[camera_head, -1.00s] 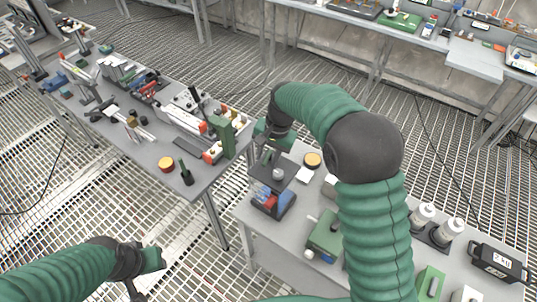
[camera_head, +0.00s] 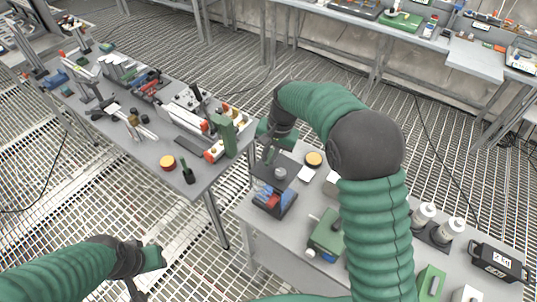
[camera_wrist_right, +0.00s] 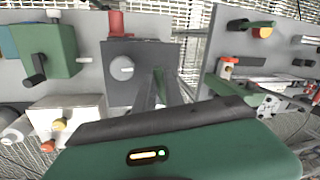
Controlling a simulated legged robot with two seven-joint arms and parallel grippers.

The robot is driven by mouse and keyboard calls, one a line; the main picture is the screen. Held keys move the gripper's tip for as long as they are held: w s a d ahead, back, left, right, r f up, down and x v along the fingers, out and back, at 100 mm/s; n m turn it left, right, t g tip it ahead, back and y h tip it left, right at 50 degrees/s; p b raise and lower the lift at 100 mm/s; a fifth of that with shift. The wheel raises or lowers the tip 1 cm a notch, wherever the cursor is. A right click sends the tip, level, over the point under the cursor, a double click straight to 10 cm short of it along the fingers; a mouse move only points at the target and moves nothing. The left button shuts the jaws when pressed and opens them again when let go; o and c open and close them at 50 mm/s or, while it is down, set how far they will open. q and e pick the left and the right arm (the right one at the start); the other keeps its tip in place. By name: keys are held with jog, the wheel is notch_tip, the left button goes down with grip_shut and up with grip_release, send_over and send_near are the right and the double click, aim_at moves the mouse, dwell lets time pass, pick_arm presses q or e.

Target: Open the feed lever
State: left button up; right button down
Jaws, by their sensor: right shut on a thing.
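A dark grey box (camera_head: 262,175) with a round grey knob (camera_head: 280,173) stands at the left end of the near grey table. The box also shows in the right wrist view (camera_wrist_right: 120,90), with the knob (camera_wrist_right: 122,68) on its face. My right gripper (camera_head: 269,153) reaches down to the box's far left side. It is shut on a slim upright lever beside the knob, which shows partly in the wrist view (camera_wrist_right: 159,85); the fingertips are mostly hidden. My left gripper (camera_head: 140,283) hangs low at the left, away from the tables; its jaws are unclear.
A crowded second table (camera_head: 205,180) stands close on the left. The grating floor between is clear.

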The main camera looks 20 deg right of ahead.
aim_at(281, 161)
jog(key=shift+d+r+n+p, duration=0.35)
jog(key=shift+d+n+p, duration=0.15)
jog(key=shift+n, duration=0.5)
jog(key=n, duration=0.1)
jog(key=n+p, duration=0.1)
jog(key=shift+d+n+g, duration=0.3)
jog(key=n+p, duration=0.1)
jog(key=d+n, duration=0.1)
jog(key=shift+w+n+p, duration=0.1)
jog(key=shift+n+p, duration=0.3)
jog(key=n+p, duration=0.1)
jog(key=d+n+g, duration=0.1)
jog(key=n, duration=0.1)
jog(key=shift+w+p, duration=0.15)
jog(key=shift+p, duration=0.2)
jog(key=shift+w+d+n+g+p, duration=0.25)
jog(key=shift+n+p, duration=0.15)
jog(key=shift+n, duration=0.65)
jog(key=shift+w+d+n+g+p, duration=0.1)
jog(key=shift+d+n+g+p, duration=0.2)
jog(key=shift+n, duration=0.75)
jog(key=shift+a, duration=0.1)
jog(key=c, duration=1.6)
grip_release()
jog(key=shift+o, duration=0.8)
jog(key=shift+f, duration=0.25)
